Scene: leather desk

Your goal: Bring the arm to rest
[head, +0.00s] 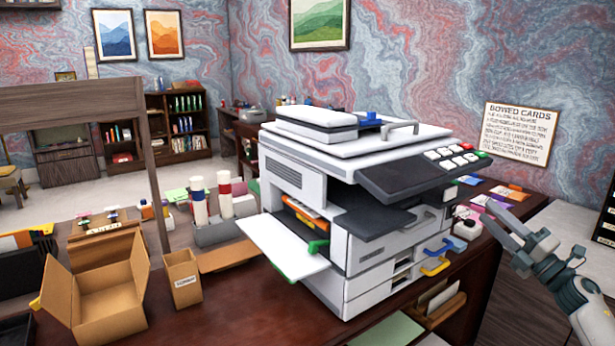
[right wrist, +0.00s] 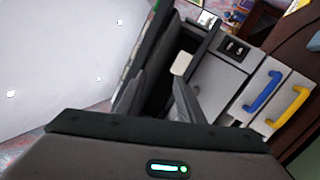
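My right gripper (head: 496,214) is at the right of the head view, in the air to the right of the large white and grey printer (head: 338,222). Its two fingers stand apart. In the right wrist view the gripper (right wrist: 158,82) also shows its fingers apart, with nothing held between them. Beyond them are the printer's grey front and drawers with a blue handle (right wrist: 263,91) and a yellow handle (right wrist: 288,106). My left gripper is not in the head view.
The printer stands on a dark red-brown desk (head: 225,300). An open cardboard box (head: 97,290) and a small carton (head: 183,280) are at the left. A white tray (head: 283,245) juts from the printer's left side. A sign (head: 521,133) hangs on the wall at the right.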

